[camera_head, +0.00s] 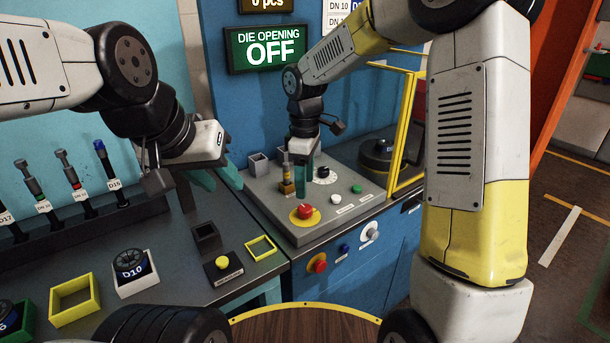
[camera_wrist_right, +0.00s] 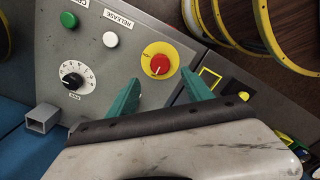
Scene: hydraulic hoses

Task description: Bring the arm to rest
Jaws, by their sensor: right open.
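My right arm reaches from the upper right over the grey control panel (camera_head: 262,207). My right gripper (camera_head: 302,190) points down above this panel, with teal fingers. In the right wrist view the fingers of the right gripper (camera_wrist_right: 160,82) stand apart with nothing between them; the red knob on a yellow disc (camera_wrist_right: 160,65) shows just beyond the tips. My left gripper (camera_head: 216,184) hangs at the left above the dark bench, its two teal fingers apart and no object visible between them.
A small brass-coloured fitting (camera_head: 287,187) stands on the panel beside the right gripper. A yellow guard frame (camera_head: 405,125) rises to its right. The bench holds a rack of labelled tools (camera_head: 75,222), a D10 part (camera_head: 131,264) and yellow square frames (camera_head: 75,299). A sign reads "DIE OPENING OFF" (camera_head: 268,47).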

